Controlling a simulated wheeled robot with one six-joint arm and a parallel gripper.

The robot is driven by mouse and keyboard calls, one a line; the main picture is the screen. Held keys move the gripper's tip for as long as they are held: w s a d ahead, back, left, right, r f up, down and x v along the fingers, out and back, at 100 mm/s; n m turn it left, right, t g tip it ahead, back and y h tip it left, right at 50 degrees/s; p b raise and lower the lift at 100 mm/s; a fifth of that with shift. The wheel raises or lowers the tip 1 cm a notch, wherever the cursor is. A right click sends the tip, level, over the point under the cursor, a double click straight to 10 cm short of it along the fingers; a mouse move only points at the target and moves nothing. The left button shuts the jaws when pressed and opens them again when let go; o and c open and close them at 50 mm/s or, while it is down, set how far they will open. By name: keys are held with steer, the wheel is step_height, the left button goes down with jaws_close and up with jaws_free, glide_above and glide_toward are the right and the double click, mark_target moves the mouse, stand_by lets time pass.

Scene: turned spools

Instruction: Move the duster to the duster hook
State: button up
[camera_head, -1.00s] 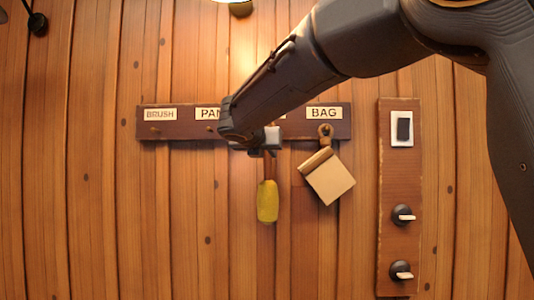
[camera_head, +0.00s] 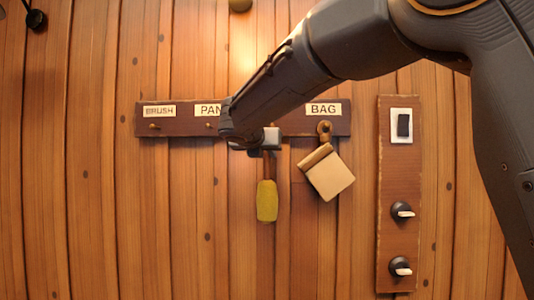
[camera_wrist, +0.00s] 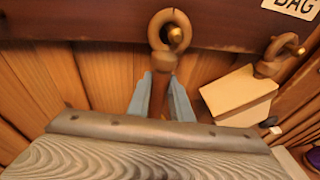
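The duster has a yellow head (camera_head: 267,201) hanging below my gripper in the head view. In the wrist view its brown handle (camera_wrist: 161,92) runs up to a ring (camera_wrist: 157,30). A brass peg tip (camera_wrist: 175,35) shows in the ring's hole, so the ring looks to be around the peg. My gripper (camera_wrist: 163,90) has its two blue-grey fingers close on both sides of the handle and looks shut on it. It also shows in the head view (camera_head: 266,151). My arm hides the label above this peg.
A dark hook board (camera_head: 180,125) carries BRUSH, PAN and BAG labels. The BRUSH peg (camera_head: 154,126) is bare. A cream bag (camera_head: 330,177) hangs tilted on the BAG peg, close right of the duster. A panel (camera_head: 398,170) with a switch and two knobs stands further right.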

steer(key=o, duration=0.4)
steer(key=shift+o, duration=0.2)
steer(key=b+v, duration=0.3)
steer(key=v, duration=0.5)
steer(key=s+d+f+m+g, duration=0.2)
steer(key=d+f+m, duration=0.2)
steer(key=f, duration=0.6)
steer(key=s+d+f+m+g, duration=0.25)
steer(key=d+f+m, duration=0.2)
steer(key=f, duration=0.55)
steer(key=s+d+f+m+g, duration=0.1)
steer(key=d+f+m+g, duration=0.25)
steer(key=f, duration=0.65)
steer(key=s+d+f+m+g+y+b, duration=0.1)
steer(key=s+d+f+m, duration=0.4)
steer(key=s+f+m, duration=0.5)
steer(key=s+d+f+m+g+y+b, duration=0.1)
steer(key=s+d+f+m+g, duration=0.3)
steer(key=s+f+m, duration=0.7)
step_height(320, 180, down, 3)
steer(key=shift+s+d+f+y, duration=0.25)
steer(key=shift+s+d+y, duration=0.25)
steer(key=shift+s+y, duration=0.25)
